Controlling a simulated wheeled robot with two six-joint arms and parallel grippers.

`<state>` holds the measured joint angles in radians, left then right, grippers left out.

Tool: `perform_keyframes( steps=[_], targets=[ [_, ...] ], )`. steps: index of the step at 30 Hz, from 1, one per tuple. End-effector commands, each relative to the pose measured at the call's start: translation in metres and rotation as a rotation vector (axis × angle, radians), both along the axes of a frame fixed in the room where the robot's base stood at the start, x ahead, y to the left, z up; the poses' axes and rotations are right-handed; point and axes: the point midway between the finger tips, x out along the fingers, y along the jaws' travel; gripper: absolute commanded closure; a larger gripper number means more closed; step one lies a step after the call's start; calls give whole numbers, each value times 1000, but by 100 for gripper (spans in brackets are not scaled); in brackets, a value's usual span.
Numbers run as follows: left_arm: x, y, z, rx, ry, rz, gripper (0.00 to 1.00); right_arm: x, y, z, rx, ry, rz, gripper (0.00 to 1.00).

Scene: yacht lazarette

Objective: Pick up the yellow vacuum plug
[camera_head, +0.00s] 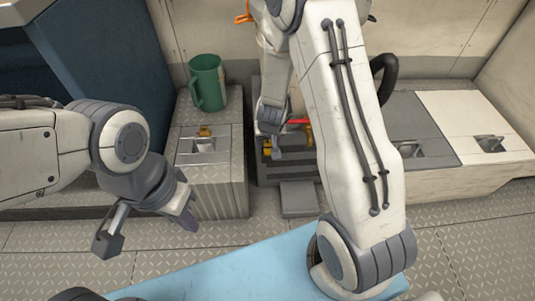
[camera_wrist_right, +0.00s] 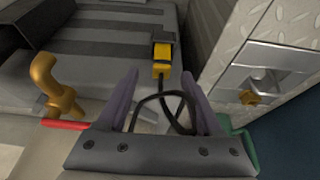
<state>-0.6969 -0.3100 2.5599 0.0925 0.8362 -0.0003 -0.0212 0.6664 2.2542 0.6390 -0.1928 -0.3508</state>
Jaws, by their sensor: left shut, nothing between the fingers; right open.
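The yellow vacuum plug (camera_wrist_right: 161,62) shows in the right wrist view with a black cable (camera_wrist_right: 170,98) running from it towards my gripper. It sits against a dark block on a grey unit. My right gripper (camera_wrist_right: 160,77) is open, and the plug lies just ahead of its fingertips, roughly midway between them. I cannot tell whether they touch it. In the head view the plug (camera_head: 267,148) is partly hidden by my right gripper. My left gripper (camera_head: 187,213) is shut and empty, low on the left, well away from the plug.
A brass valve with a red handle (camera_wrist_right: 65,124) stands left of the plug in the wrist view. A metal locker with a brass latch (camera_head: 204,132) carries a green mug (camera_head: 207,83). A light blue surface (camera_head: 225,270) lies in front.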

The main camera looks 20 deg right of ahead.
Motion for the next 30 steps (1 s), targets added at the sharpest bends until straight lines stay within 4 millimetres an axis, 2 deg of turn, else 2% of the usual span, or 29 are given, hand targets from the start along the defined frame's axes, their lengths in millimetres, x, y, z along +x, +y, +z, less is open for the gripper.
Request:
perform_keyframes(
  steps=[11,19,20,24,25,30],
  targets=[
    [0,0,-35,0,0,0,100,20,-3,-46,2,1,-1,32],
    [0,0,-34,0,0,0,100,22,-3,-46,1,0,-1,32],
    [0,0,-34,0,0,0,100,22,-3,-46,1,0,-1,40],
    [0,0,-34,0,0,0,100,22,-3,-46,1,0,0,94],
    [0,0,-34,0,0,0,100,22,-3,-46,1,0,0,100],
    [0,0,-34,0,0,0,100,22,-3,-46,1,0,0,100]
  ],
)
